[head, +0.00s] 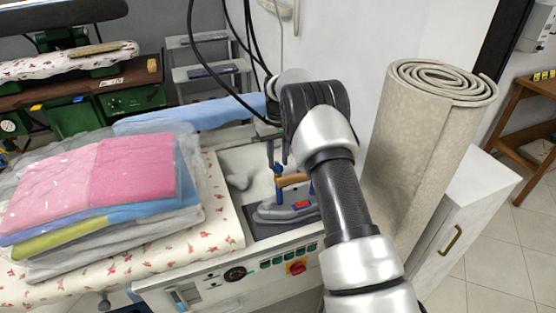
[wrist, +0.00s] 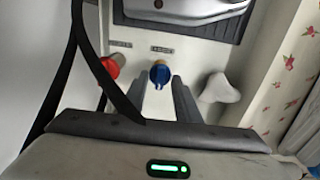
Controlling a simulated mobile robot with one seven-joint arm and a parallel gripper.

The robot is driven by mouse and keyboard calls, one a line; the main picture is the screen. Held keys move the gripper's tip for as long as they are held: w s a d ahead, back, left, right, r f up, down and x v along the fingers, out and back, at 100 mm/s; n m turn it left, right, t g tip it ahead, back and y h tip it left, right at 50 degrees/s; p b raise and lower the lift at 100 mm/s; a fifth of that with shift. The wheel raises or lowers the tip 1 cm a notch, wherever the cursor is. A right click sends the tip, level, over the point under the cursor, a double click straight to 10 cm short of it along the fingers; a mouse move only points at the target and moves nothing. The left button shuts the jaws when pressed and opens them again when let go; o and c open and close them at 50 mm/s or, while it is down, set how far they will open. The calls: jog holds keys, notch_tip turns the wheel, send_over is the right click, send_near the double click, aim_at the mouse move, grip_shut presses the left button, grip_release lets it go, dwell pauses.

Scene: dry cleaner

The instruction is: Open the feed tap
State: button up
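In the wrist view a blue tap (wrist: 159,74) sits on a pale panel, with a red tap (wrist: 111,67) to its left. Small labels are above the panel's fittings, but I cannot read them, so I cannot tell which tap is the feed tap. My gripper (wrist: 160,83) is open, its two dark fingers apart. The blue tap shows between and just beyond the fingertips; I cannot tell whether they touch it. In the head view my arm hides the taps and most of my gripper.
A white rounded piece (wrist: 218,92) is right of the blue tap. A black cable crosses the left of the wrist view. An iron (head: 286,211) rests on the worktop. Wrapped clothes (head: 95,185) lie left; a rolled carpet (head: 412,150) stands right.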

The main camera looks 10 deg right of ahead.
jog(key=shift+f, duration=0.15)
grip_shut()
jog(key=shift+m, duration=0.3)
jog(key=m, duration=1.7)
jog(key=shift+m, duration=0.3)
dwell(0.5)
